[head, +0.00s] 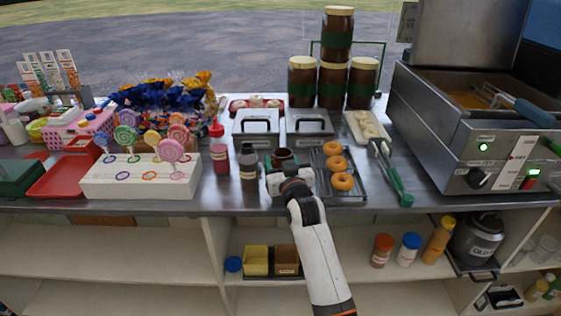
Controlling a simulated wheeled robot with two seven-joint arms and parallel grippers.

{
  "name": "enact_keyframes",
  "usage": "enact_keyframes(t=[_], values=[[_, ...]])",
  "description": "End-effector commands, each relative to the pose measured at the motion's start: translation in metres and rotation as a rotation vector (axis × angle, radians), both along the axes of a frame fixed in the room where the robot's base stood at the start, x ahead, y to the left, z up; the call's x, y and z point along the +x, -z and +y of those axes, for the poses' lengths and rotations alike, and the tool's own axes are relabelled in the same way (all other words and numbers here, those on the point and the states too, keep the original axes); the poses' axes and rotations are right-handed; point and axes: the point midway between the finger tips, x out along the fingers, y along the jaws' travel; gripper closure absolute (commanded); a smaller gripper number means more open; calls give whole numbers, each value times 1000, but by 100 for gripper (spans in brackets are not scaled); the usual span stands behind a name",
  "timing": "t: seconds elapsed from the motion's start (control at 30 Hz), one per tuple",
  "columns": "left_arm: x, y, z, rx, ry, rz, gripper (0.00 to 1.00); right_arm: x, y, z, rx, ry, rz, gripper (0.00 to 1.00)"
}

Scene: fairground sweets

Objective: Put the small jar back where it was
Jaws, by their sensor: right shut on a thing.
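My right gripper (285,176) reaches up from the bottom over the front of the counter. It is shut on a small dark brown jar (283,157), seen just beyond the gripper. The gripper hides the jar's lower part, so I cannot tell whether it touches the counter. The jar is between a dark bottle (248,164) on its left and a black rack of doughnuts (347,198) on its right. My left gripper is not in view.
Two lidded metal bins (308,127) stand behind the jar. Large brown jars (333,84) are stacked behind. A white lollipop stand (140,188) is left, a fryer (470,125) right. Green-handled tongs (392,178) lie nearby. The shelf below holds an orange-lidded jar (382,250).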

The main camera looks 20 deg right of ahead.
Motion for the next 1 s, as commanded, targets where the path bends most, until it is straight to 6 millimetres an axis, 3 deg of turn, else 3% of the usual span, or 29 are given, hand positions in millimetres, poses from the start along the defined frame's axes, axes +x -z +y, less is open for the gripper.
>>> enact_keyframes(t=[0.1, 0.13, 0.23, 0.63, 0.77, 1.0], values=[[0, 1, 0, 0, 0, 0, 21, 0, 2, 0, 0, 0, -4, 81], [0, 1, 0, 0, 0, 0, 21, 0, 3, 0, 0, 0, 0, 41], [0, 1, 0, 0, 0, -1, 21, 0, 2, 0, 0, 0, 0, 24], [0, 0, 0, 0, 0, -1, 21, -4, 0, 0, 0, 0, 2, 24], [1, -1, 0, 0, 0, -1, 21, -22, 1, 1, 0, 0, 2, 24], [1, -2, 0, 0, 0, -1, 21, -72, 1, 2, 1, 0, 2, 24]])
